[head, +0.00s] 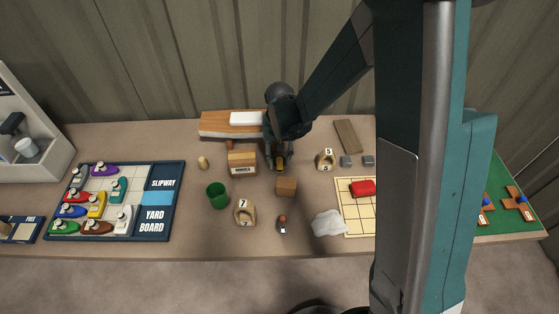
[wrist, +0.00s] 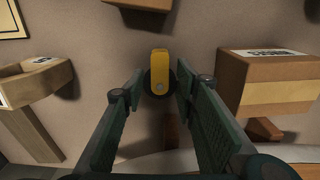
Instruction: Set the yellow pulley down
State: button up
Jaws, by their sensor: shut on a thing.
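The yellow pulley (wrist: 159,62) has a yellow body with a dark wheel behind it. It sits between the fingertips of my gripper (wrist: 160,82) in the wrist view. The gripper is shut on it. In the head view my gripper (head: 279,163) points down at the middle of the table, and only a small yellow bit of the pulley (head: 280,167) shows. The pulley looks close to the tabletop, but I cannot tell whether it touches. My arm and fingers hide part of it.
A labelled cardboard box (head: 242,163) stands left of the gripper. A small brown block (head: 286,187) is just in front, and a numbered wooden arch (head: 325,159) stands to the right. A green cup (head: 217,195) and the yard board (head: 155,222) are farther left. A plank (head: 215,129) lies behind.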

aim_at(280, 161)
jog(key=shift+f, duration=0.4)
jog(key=shift+f, duration=0.2)
jog(key=o, duration=0.9)
jog(key=shift+r, duration=0.15)
notch_tip(280, 161, up, 12)
jog(key=shift+r+p, duration=0.1)
jog(key=shift+p, duration=0.65)
dwell(0.3)
